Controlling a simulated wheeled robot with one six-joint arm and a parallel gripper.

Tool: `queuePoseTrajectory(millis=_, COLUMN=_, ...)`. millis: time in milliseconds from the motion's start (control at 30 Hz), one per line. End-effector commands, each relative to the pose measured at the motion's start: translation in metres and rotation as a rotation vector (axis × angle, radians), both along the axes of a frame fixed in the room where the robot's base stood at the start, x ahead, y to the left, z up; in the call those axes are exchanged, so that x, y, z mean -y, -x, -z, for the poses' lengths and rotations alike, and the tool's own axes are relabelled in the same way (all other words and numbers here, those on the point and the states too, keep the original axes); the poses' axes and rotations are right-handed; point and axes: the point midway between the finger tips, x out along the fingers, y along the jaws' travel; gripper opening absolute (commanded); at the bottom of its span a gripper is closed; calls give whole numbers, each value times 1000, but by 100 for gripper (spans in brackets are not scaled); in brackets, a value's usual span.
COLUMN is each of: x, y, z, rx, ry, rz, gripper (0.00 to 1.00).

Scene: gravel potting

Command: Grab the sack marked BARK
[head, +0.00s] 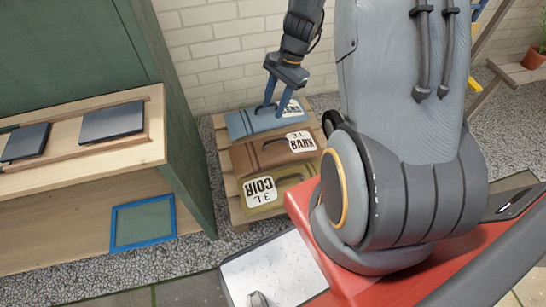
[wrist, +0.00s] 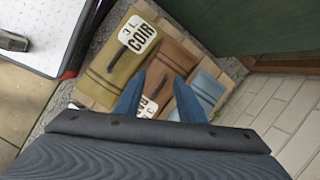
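My gripper (head: 275,107) points down over the pallet, in front of or above the blue sack (head: 238,124); its height above it is hard to tell. Its two blue fingers are apart with nothing visible between them; in the wrist view (wrist: 160,84) they reach over the brown sack (wrist: 172,54) and towards the blue sack (wrist: 211,88). The blue sack's label is partly hidden by a finger but seems to read BARK too. An olive sack (head: 297,177) is marked 3L COIR.
The sacks lie side by side on a wooden pallet (head: 223,160) against a white brick wall (head: 213,50). A green cabinet (head: 185,110) with a wooden shelf stands close at the left. My red base is near the olive sack. Gravel (head: 215,255) covers the ground.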

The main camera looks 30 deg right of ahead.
Motion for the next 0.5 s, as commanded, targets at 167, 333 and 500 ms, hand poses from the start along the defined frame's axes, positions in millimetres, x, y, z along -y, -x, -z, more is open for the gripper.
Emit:
queuePoseTrajectory(millis=167, x=29, y=-25, z=103, rx=-50, ry=-43, rz=234, gripper=36)
queuePoseTrajectory(millis=333, x=49, y=-37, z=163, rx=-81, ry=-70, rz=393, gripper=36)
queuePoseTrajectory(millis=500, x=57, y=-42, z=189, rx=-95, ry=-84, rz=468, gripper=36)
